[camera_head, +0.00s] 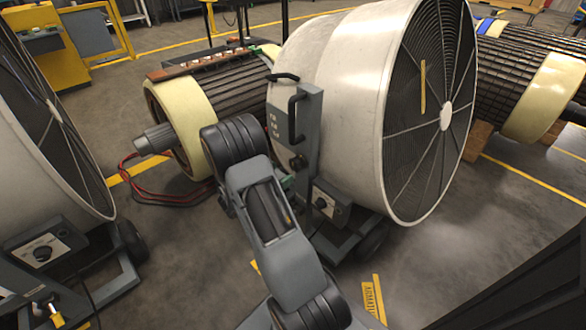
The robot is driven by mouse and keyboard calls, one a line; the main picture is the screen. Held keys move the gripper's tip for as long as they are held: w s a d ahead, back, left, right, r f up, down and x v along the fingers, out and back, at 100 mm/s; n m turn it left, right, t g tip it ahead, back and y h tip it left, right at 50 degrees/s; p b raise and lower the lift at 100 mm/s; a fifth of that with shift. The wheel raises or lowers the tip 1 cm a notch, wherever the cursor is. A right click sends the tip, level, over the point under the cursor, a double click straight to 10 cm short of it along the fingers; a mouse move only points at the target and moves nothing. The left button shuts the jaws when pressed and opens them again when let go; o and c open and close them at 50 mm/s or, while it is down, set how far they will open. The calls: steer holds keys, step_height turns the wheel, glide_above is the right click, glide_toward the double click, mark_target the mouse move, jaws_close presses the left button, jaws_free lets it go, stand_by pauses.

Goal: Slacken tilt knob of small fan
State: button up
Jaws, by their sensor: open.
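A pale drum fan (345,75) with a dark round grille stands in the middle on a wheeled base. A grey upright bracket (305,115) with a black handle is on its near left side. A dark round knob (298,163) sits low on that bracket. My arm reaches up from the bottom toward the bracket. My gripper (288,183) is mostly hidden behind my arm; only a small greenish part shows, just below and left of the knob. It is open; whether it touches the knob cannot be told.
A second drum fan (40,130), cut off at the left edge, has a control box (42,252). A rotor (185,105) lies behind my arm, with red cables (150,195) on the floor. Another rotor (535,90) is at right.

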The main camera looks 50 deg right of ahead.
mark_target(293, 165)
steer(key=d+b, duration=0.1)
steer(key=d, duration=0.5)
steer(key=shift+s+d, duration=0.2)
steer(key=shift+c, duration=0.5)
steer(key=c, duration=0.8)
steer(key=shift+c, duration=0.2)
